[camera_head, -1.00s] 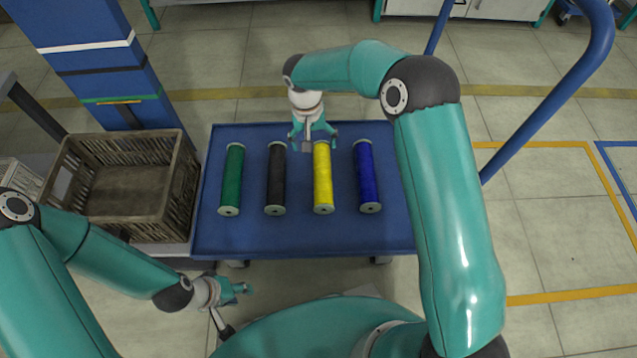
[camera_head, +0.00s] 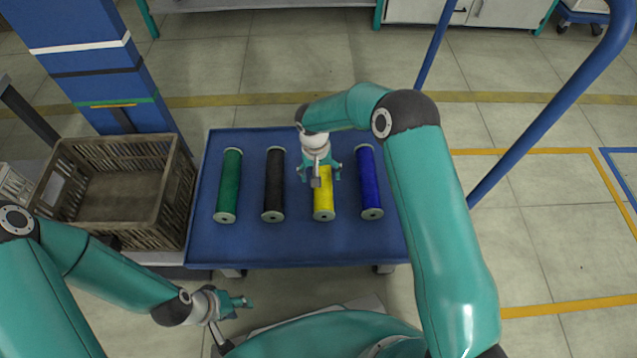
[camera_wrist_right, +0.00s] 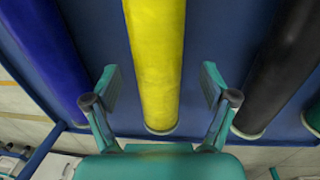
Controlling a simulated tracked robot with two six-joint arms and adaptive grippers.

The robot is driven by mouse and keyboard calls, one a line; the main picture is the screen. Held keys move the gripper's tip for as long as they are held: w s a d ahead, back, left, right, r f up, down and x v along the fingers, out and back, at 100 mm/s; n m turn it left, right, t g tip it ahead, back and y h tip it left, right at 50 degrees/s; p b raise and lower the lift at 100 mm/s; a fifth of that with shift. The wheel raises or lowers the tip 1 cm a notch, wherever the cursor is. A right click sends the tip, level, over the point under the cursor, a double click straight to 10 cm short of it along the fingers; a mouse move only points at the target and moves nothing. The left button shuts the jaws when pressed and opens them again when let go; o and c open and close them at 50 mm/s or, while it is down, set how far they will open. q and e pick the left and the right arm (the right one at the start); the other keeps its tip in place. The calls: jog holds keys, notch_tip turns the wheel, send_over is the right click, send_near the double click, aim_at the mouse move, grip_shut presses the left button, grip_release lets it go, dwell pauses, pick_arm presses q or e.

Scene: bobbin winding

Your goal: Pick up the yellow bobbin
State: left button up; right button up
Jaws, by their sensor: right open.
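The yellow bobbin (camera_head: 323,197) lies on the blue cart top, between the black and blue bobbins. Its far part is hidden behind my right gripper (camera_head: 319,174) in the head view. In the right wrist view the yellow bobbin (camera_wrist_right: 156,65) runs down the middle, between the two spread fingers of my right gripper (camera_wrist_right: 158,90). The fingers are open, one on each side, and do not appear to touch it. My left gripper (camera_head: 240,302) hangs low in front of the cart, apart from the bobbins; its fingers look spread with nothing between them.
The black bobbin (camera_head: 274,184) and blue bobbin (camera_head: 369,182) lie close on either side, with the green bobbin (camera_head: 229,186) further left. All rest on the blue cart (camera_head: 290,251). A brown crate (camera_head: 120,195) stands left of the cart. A blue rail (camera_head: 540,125) rises at right.

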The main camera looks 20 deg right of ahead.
jog(key=f, duration=0.3)
jog(key=shift+d+f+b, duration=0.1)
jog(key=shift+d+b, duration=0.1)
jog(key=shift+b, duration=0.15)
jog(key=c, duration=1.5)
jog(key=shift+o, duration=0.2)
